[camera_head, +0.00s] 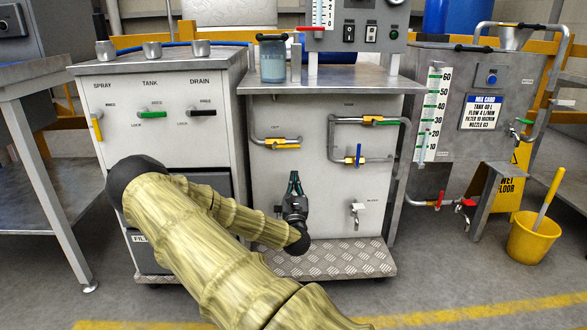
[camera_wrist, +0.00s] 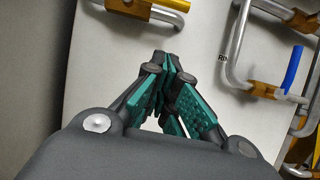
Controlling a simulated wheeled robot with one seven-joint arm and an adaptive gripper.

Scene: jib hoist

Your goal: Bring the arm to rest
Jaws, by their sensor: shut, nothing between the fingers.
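My arm, in a yellow-green patterned cover, reaches from the bottom middle of the head view toward the grey panel cabinet (camera_head: 330,205). My gripper (camera_head: 294,176) is in front of the lower half of that cabinet, below the yellow-handled valve (camera_head: 281,143). In the wrist view my gripper (camera_wrist: 165,62) has its green-padded fingers together at the tips, with nothing between them. The grey panel fills most of the wrist view behind it, with pipes at the top and right. Whether the fingertips touch the panel I cannot tell.
A blue-handled valve (camera_head: 358,155) and a small tap (camera_head: 357,212) are right of my gripper. A treadplate step (camera_head: 340,262) lies below. A white cabinet (camera_head: 165,100) stands left, a metal table (camera_head: 40,130) farther left. A yellow bucket (camera_head: 533,238) stands right. The front floor is open.

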